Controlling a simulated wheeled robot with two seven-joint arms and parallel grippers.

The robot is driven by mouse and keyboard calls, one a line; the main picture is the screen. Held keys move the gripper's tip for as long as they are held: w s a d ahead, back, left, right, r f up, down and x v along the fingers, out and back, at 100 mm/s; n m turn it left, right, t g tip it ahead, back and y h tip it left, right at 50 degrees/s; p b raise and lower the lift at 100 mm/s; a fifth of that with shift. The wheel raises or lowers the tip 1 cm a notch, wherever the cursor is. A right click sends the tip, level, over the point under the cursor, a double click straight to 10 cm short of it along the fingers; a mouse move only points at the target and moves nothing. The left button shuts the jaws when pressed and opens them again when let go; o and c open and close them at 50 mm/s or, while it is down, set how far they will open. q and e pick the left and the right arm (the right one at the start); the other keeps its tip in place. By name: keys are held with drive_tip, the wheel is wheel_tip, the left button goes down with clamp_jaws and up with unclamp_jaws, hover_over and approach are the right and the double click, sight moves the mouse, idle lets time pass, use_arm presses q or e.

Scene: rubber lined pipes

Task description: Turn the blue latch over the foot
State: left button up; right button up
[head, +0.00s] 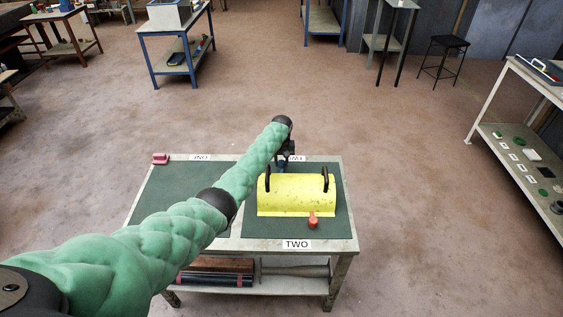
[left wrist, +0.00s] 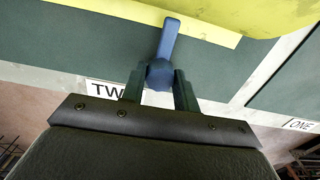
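The yellow cover (head: 297,195) with two black handles lies on the right green mat of the table. The blue latch (left wrist: 168,40) shows best in the left wrist view; its arm reaches over the cover's yellow flange, the foot (left wrist: 206,30). My left gripper (head: 284,165) is at the cover's far edge, pointing down. In the left wrist view its two dark fingers (left wrist: 160,88) stand on both sides of the latch's round blue hub, close against it. In the head view the latch is mostly hidden by the gripper. My right gripper is in neither view.
A red latch (head: 312,220) is at the cover's near edge, above a TWO label (head: 297,244). A red block (head: 160,158) lies at the table's far left corner. The left green mat (head: 170,190) looks bare where my arm does not hide it.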

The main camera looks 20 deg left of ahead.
sight(282, 161)
use_arm(q)
drive_tip(key=o, duration=0.4)
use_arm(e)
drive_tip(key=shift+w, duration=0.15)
use_arm(q)
drive_tip(key=shift+o, duration=0.2)
drive_tip(key=shift+r, duration=0.65)
wheel_tip(282, 161, up, 6)
drive_tip(key=shift+f+b, duration=0.15)
drive_tip(key=shift+b, duration=0.95)
drive_tip(key=shift+r, duration=0.45)
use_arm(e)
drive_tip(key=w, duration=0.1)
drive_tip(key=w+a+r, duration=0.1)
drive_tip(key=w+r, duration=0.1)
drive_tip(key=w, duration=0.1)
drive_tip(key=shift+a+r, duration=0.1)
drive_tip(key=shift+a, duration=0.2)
